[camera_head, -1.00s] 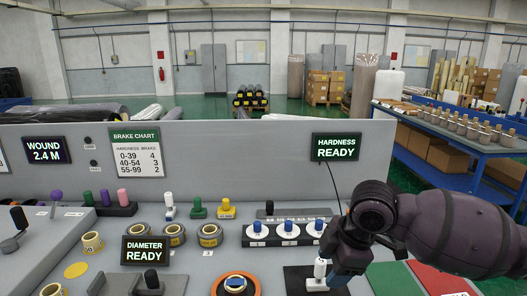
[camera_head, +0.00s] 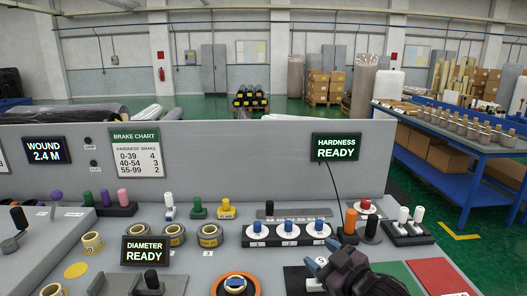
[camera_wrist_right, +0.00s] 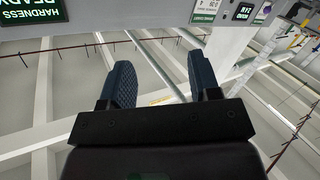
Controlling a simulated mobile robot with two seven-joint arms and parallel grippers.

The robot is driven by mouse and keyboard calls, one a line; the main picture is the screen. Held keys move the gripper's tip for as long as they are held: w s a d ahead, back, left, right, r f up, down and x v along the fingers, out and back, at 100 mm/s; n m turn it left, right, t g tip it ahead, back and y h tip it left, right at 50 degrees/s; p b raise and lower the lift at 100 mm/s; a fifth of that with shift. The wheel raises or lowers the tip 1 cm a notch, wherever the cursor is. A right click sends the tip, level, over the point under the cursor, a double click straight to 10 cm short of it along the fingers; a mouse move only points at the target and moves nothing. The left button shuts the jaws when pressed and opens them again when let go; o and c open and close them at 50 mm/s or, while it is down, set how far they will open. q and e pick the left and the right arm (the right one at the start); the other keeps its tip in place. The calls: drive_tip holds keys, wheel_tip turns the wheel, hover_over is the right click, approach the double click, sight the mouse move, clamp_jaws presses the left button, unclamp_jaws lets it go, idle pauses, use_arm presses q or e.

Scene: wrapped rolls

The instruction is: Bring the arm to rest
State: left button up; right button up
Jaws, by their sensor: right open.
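My right gripper (camera_head: 316,266) is low in the head view, right of centre, over the console near a black pad. Its blue fingertips point to the left and part of my dark arm shows behind it at the bottom edge. In the right wrist view the gripper (camera_wrist_right: 163,82) has its two blue fingers spread apart with nothing between them. That view looks out upside down at walls and beams. My left gripper is not in view.
The console holds a row of blue-knobbed dials (camera_head: 289,230), an orange cylinder (camera_head: 350,222), white-topped pegs (camera_head: 403,215), tape rolls (camera_head: 210,235) and an orange ring (camera_head: 235,286). A hardness display (camera_head: 335,148) stands behind. A green pad (camera_head: 395,275) and red pad (camera_head: 438,275) lie at right.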

drive_tip(key=s+d+f+m+h, duration=0.3)
drive_tip(key=s+d+f, duration=0.25)
drive_tip(key=f, duration=0.25)
drive_tip(key=s+d+f+m+h, duration=0.3)
drive_tip(key=s+d+f, duration=0.25)
drive_tip(key=f, duration=0.25)
drive_tip(key=s+d+f+m+g+h, duration=0.1)
drive_tip(key=s+f, duration=0.4)
drive_tip(key=s, duration=0.3)
drive_tip(key=s+d+f+m+g+h, duration=0.1)
drive_tip(key=s+d+f+m+g, duration=0.1)
drive_tip(key=s+f, duration=0.4)
drive_tip(key=s, duration=0.3)
drive_tip(key=shift+d, duration=0.25)
